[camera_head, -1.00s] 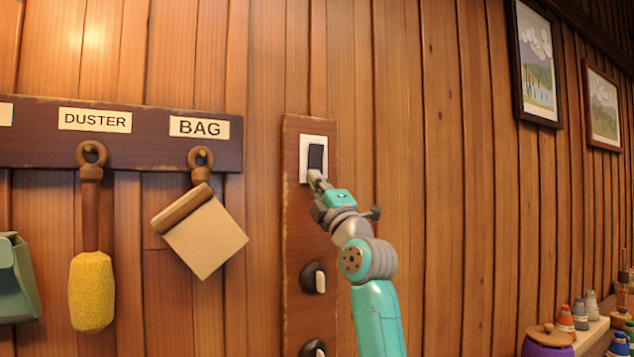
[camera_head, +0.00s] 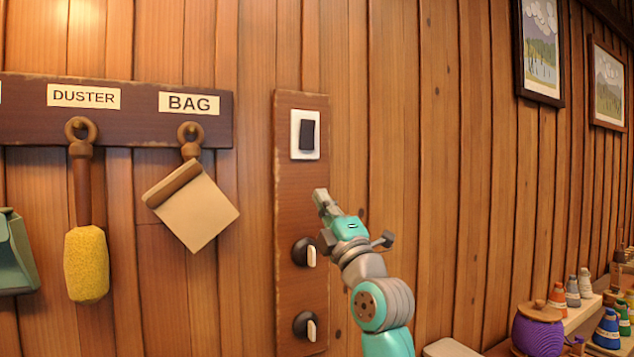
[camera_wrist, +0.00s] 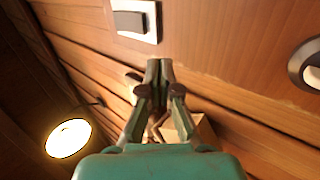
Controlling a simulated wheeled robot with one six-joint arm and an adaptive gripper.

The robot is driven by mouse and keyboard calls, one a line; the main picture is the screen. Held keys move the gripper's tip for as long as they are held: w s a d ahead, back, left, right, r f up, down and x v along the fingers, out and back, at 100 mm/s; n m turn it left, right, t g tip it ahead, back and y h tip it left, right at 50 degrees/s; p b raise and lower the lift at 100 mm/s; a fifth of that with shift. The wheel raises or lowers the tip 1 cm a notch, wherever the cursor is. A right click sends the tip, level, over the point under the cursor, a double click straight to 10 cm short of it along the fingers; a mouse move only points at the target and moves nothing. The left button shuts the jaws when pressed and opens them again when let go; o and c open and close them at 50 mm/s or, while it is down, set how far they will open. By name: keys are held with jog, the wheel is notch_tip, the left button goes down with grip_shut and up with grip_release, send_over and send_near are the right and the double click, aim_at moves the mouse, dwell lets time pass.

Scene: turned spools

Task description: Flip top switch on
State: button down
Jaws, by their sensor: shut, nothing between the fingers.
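The top switch (camera_head: 307,135) is a dark rocker in a white plate (camera_head: 296,152) near the top of a brown vertical board (camera_head: 316,182). In the wrist view the switch (camera_wrist: 130,21) shows at the top edge, ahead of the fingers. My gripper (camera_head: 320,194) is below the switch, apart from it, in front of the board. In the wrist view the fingers of my gripper (camera_wrist: 159,64) are together with nothing between them.
Two round dark knobs with pale levers, the upper (camera_head: 305,251) and the lower (camera_head: 305,325), sit below on the board. A duster (camera_head: 87,262) and a bag (camera_head: 195,212) hang at left. Shelves with bottles (camera_head: 573,292) stand at lower right. A lamp (camera_wrist: 68,138) glows in the wrist view.

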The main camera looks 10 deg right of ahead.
jog(key=shift+s+d+f, duration=0.25)
jog(key=shift+s+f, duration=0.5)
jog(key=shift+f, duration=0.25)
notch_tip(320, 180, down, 15)
jog(key=s+d+m+h, duration=0.1)
jog(key=m+h, duration=0.1)
jog(key=m, duration=0.2)
jog(key=s+d+f+m+g+h, duration=0.1)
jog(key=s+f+m, duration=0.2)
jog(key=s+f, duration=0.5)
jog(key=s+d+f+m+g+h, duration=0.1)
jog(key=s+f+m+g+h, duration=0.2)
jog(key=f, duration=1)
jog(key=s+d+f+m, duration=0.1)
jog(key=s+f+m, duration=0.1)
jog(key=s+f, duration=0.6)
jog(key=s+d+f+m+g+h, duration=0.1)
jog(key=s+f+m, duration=0.2)
jog(key=s+f, duration=0.6)
jog(key=s+f+m+g, duration=0.1)
jog(key=s+m+g, duration=0.1)
jog(key=s, duration=1.3)
jog(key=s+f+m+g, duration=0.1)
jog(key=s+m, duration=0.3)
jog(key=s, duration=1.1)
jog(key=shift+s+d+f+m+g+h, duration=0.2)
jog(key=shift+d+f+m+g+h, duration=0.15)
jog(key=shift+g, duration=0.35)
